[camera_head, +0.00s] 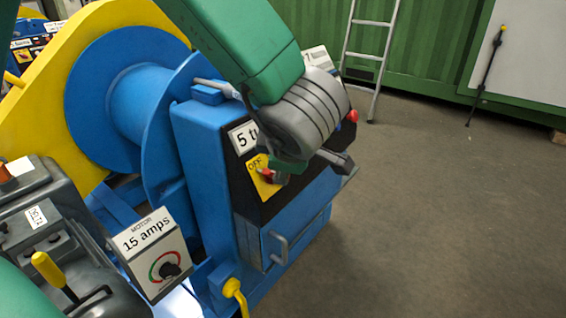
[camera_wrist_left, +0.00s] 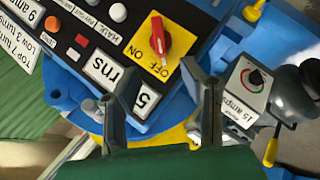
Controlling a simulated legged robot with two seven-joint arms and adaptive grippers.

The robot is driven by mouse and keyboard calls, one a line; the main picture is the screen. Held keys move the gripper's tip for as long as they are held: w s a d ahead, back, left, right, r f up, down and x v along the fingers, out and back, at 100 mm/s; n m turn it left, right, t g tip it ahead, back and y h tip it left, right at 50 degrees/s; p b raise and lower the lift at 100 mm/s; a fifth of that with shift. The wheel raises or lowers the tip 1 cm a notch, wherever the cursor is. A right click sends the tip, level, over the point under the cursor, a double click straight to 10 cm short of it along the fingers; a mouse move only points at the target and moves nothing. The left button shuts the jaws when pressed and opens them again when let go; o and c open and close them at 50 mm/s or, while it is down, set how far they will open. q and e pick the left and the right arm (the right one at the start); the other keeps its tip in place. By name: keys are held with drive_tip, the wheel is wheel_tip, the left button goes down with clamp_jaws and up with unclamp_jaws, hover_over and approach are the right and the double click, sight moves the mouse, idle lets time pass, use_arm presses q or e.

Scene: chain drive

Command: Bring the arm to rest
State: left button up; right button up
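My left gripper (camera_head: 312,166) hangs in front of the blue control box (camera_head: 205,160), on the green arm entering from the top. In the left wrist view its two dark fingers (camera_wrist_left: 162,95) stand wide apart, with nothing between them. A red switch (camera_wrist_left: 153,40) on a yellow ON/OFF plate (camera_wrist_left: 183,58) lies beyond the fingertips, apart from them. In the head view, the red switch (camera_head: 268,174) shows close beside one finger. The gripper hides part of the panel. My right gripper is not in view.
A blue drum (camera_head: 135,95) with a yellow wheel stands left of the box. A "15 amps" motor dial box (camera_head: 152,250) and a yellow-handled lever (camera_head: 48,268) are at lower left. Open floor (camera_head: 430,220) lies right; a ladder (camera_head: 378,60) leans against the green wall.

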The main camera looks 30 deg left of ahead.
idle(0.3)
use_arm(q)
drive_tip(key=s+a+f+m+h+p, duration=0.1)
drive_tip(key=s+f+m+p, duration=0.25)
drive_tip(key=f+m, duration=0.4)
drive_tip(key=s+a+f+m+h+p, duration=0.1)
drive_tip(key=s+f+m+h+p, duration=0.1)
drive_tip(key=f+m+p, duration=0.5)
use_arm(e)
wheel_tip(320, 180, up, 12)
drive_tip(key=p, duration=0.1)
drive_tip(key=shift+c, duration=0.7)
use_arm(q)
drive_tip(key=s+f+m+g+h, duration=0.1)
drive_tip(key=s+f+m+g, duration=0.2)
drive_tip(key=s, duration=0.6)
drive_tip(key=s+f+m+g+h, duration=0.1)
drive_tip(key=s+f+m+g, duration=0.1)
drive_tip(key=s+f+m, duration=0.3)
drive_tip(key=s+m, duration=0.1)
drive_tip(key=s, duration=0.3)
drive_tip(key=shift+a+g+h, duration=0.15)
drive_tip(key=shift+g+h, duration=0.15)
drive_tip(key=shift+g, duration=0.1)
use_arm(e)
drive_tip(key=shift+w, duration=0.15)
